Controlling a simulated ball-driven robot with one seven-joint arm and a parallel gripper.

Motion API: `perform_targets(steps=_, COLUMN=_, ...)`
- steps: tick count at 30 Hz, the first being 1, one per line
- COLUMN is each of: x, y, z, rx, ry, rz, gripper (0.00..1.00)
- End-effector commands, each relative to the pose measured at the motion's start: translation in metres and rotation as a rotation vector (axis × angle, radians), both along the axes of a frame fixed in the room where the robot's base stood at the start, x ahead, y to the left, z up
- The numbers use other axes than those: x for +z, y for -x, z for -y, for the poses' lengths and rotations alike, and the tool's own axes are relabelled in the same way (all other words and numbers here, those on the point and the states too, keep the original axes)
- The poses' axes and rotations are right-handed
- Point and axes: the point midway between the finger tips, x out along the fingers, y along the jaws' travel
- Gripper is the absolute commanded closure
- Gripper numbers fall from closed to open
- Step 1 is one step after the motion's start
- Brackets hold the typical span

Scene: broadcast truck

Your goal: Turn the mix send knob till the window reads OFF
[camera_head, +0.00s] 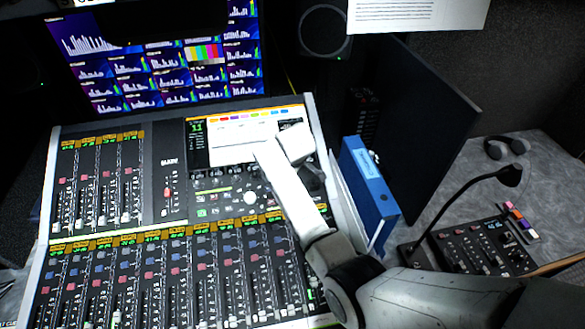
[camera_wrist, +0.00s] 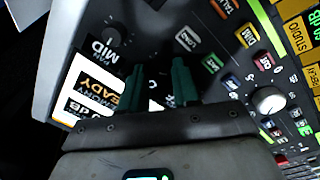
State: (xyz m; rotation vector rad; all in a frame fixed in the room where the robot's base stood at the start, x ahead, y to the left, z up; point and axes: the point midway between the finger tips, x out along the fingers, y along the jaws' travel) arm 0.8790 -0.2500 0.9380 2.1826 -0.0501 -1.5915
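The wrist view shows my gripper (camera_wrist: 160,72) with two teal fingers apart, pointing down at the console's dark panel. The space between the fingertips is dark, and I cannot tell whether a knob stands there. Left of the fingers is a lit window (camera_wrist: 85,90) with "MEMORY READY" and, partly cut off, what looks like "0 dB". No mix send label is legible. In the head view, my arm covers part of the console's white screen (camera_head: 228,150) and my fingertips cannot be made out.
The mixing console (camera_head: 160,230) has rows of faders. A larger pale knob (camera_wrist: 270,100) and lit buttons lie right of my fingers. Blue binders (camera_head: 368,190), a gooseneck microphone (camera_head: 508,176) and a small control panel (camera_head: 480,247) stand right of my arm.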

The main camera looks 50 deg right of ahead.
Motion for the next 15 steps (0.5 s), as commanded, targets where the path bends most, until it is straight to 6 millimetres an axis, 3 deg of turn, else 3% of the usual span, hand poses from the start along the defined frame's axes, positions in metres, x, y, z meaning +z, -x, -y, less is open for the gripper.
perform_targets(steps=5, x=-0.0006, y=0.0006, z=0.0002, rx=-0.001, ry=-0.001, rz=-0.002, gripper=0.53)
perform_targets(steps=15, x=0.0033, y=0.0023, z=-0.001, rx=-0.002, ry=0.0, rz=-0.002, gripper=0.53)
